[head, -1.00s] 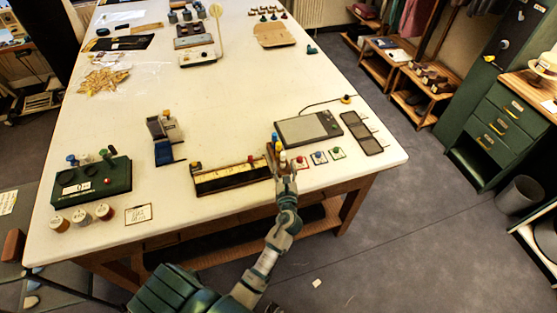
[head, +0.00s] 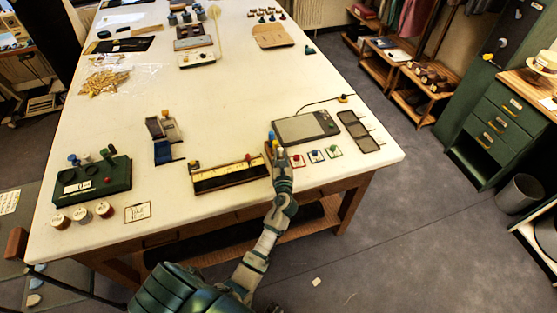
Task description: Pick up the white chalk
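My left gripper (head: 281,160) is at the table's front edge, over a small wooden holder (head: 268,149) with coloured sticks in it. A blue-topped stick (head: 271,136) stands up just beyond the fingers. A small pale tip (head: 281,151) shows at the fingers, perhaps the white chalk, but it is too small to be sure. The gripper hides most of the holder. I cannot tell whether its fingers are open or shut. My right gripper is not in view.
A long box with a ruler-like strip (head: 228,178) lies left of the holder. A grey scale (head: 305,127) lies behind it. Small cards with red, blue and green knobs (head: 316,156) lie close on the right. The table's middle (head: 215,95) is clear.

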